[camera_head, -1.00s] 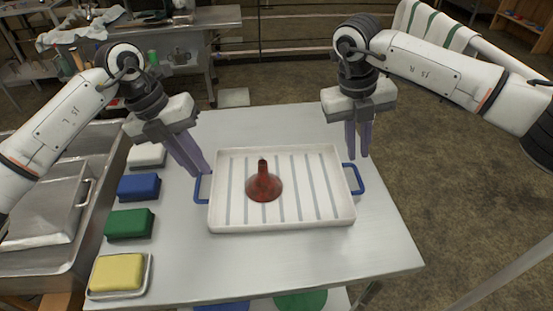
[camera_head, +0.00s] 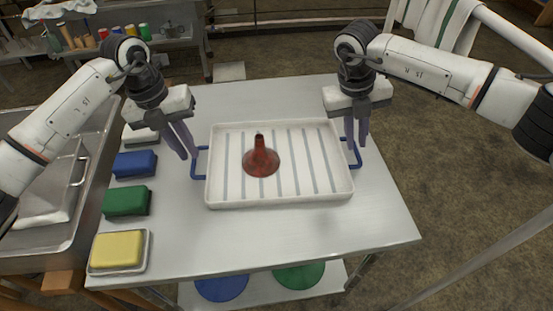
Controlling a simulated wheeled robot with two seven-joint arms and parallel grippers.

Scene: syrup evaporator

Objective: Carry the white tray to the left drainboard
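The white tray (camera_head: 285,201) has grey stripes and blue handles, and it is on or just above the metal table; I cannot tell whether it touches. A dark red funnel (camera_head: 261,160) stands in it, left of the middle. My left gripper (camera_head: 188,155) is at the left blue handle (camera_head: 197,163), its fingers pointing down beside it. My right gripper (camera_head: 356,143) is at the right blue handle (camera_head: 352,153), its fingers around or against it. Whether either gripper is closed on its handle is unclear. No drainboard is clearly identifiable.
A metal table (camera_head: 300,240) has free room in front of and behind the tray. At its left edge lie a yellow block (camera_head: 117,249) on a small dish, a green block (camera_head: 127,201), a blue block (camera_head: 134,164) and a white block. A metal sink (camera_head: 85,215) adjoins on the left.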

